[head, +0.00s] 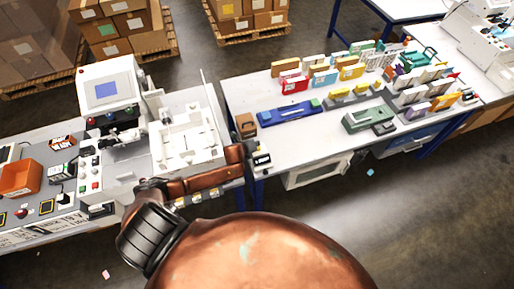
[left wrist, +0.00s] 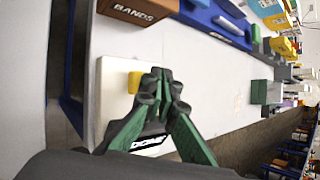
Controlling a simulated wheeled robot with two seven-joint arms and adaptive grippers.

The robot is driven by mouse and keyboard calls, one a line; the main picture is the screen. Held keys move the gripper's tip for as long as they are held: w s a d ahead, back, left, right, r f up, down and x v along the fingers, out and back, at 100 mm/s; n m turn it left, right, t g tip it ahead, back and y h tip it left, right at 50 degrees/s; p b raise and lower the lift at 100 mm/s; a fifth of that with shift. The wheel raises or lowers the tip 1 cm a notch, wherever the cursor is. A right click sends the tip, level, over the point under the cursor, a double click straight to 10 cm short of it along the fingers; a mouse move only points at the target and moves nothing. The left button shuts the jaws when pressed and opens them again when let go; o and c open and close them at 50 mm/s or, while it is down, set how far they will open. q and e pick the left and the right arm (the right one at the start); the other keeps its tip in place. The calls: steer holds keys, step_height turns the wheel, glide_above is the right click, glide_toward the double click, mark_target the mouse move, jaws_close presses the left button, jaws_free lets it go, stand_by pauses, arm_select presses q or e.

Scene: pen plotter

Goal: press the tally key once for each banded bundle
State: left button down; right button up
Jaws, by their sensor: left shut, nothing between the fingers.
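My left gripper (head: 249,157) is at the left end of the right-hand table. Its green fingers with dark tips (left wrist: 164,88) are shut and empty in the left wrist view. A yellow key (left wrist: 134,82) on a white block (left wrist: 112,100) sits just beside the fingertips; I cannot tell whether they touch. A black label reading DONE (left wrist: 150,145) lies partly behind the fingers. In the head view my arm hides the key. Several coloured bundles (head: 350,71) stand in rows on the table; their bands are too small to make out. My right gripper is out of view.
A brown box marked BANDS (left wrist: 138,8) stands close to the gripper. A blue tool (head: 292,112) and a grey-green device (head: 370,117) lie on the table. A white machine (head: 187,137) and a control panel (head: 90,170) are left. Bare tabletop (head: 305,140) shows in front.

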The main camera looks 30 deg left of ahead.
arm_select(q)
steer(key=shift+f, duration=0.1)
steer(key=shift+f, duration=0.3)
steer(key=shift+f+b, duration=0.45)
steer(key=shift+f, duration=0.2)
stand_by(0.7)
steer(key=shift+r, duration=0.1)
steer(key=shift+r+p, duration=0.95)
steer(key=shift+p, duration=0.15)
steer(key=shift+r, duration=0.15)
step_height(320, 180, up, 5)
steer(key=p, duration=0.5)
